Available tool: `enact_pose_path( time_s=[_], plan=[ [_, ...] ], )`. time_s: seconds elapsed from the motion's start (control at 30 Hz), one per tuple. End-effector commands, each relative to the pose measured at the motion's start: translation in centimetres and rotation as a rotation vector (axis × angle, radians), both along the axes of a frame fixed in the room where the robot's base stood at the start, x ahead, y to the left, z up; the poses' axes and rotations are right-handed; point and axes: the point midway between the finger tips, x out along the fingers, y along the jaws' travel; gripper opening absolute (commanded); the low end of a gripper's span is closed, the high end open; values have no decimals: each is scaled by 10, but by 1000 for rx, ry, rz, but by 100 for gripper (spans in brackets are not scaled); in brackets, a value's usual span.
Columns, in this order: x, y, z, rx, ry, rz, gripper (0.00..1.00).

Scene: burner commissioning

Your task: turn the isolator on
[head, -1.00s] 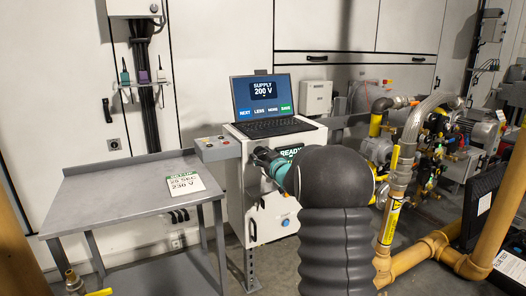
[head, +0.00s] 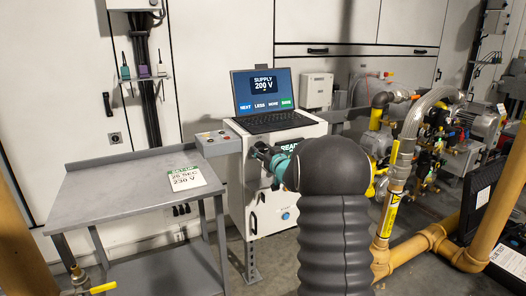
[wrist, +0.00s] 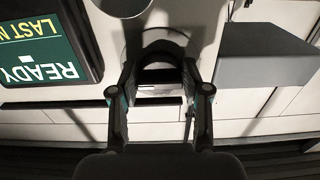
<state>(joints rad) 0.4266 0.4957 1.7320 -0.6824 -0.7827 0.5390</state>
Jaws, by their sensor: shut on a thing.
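The isolator, a dark rotary handle (wrist: 160,75), sits on the pale front of the control cabinet (head: 262,212) in the wrist view. My gripper (wrist: 160,88) has one finger on each side of the handle and is shut on it. In the head view my gripper (head: 262,152) reaches the upper left of the cabinet front, and my arm hides part of that front. The handle's markings are not readable, so I cannot tell its setting. The green READY display (wrist: 40,50) is beside it, upside down in the wrist view.
A laptop (head: 265,100) reading SUPPLY 200 V stands on the cabinet. A grey button box (head: 218,142) juts from the cabinet's left side. A metal table (head: 130,192) with a set-up card (head: 186,178) is at left. Yellow pipework (head: 430,248) stands close at right.

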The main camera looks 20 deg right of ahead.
Motion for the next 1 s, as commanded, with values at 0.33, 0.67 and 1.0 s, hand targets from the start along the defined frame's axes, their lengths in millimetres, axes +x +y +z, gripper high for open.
enact_pose_path(
  time_s=[0.33,0.67,1.0],
  plan=[
    [0,0,0,0,1,0,71],
    [-12,-1,1,-1,0,-1,71],
    [-76,-4,0,0,1,-3,71]
  ],
)
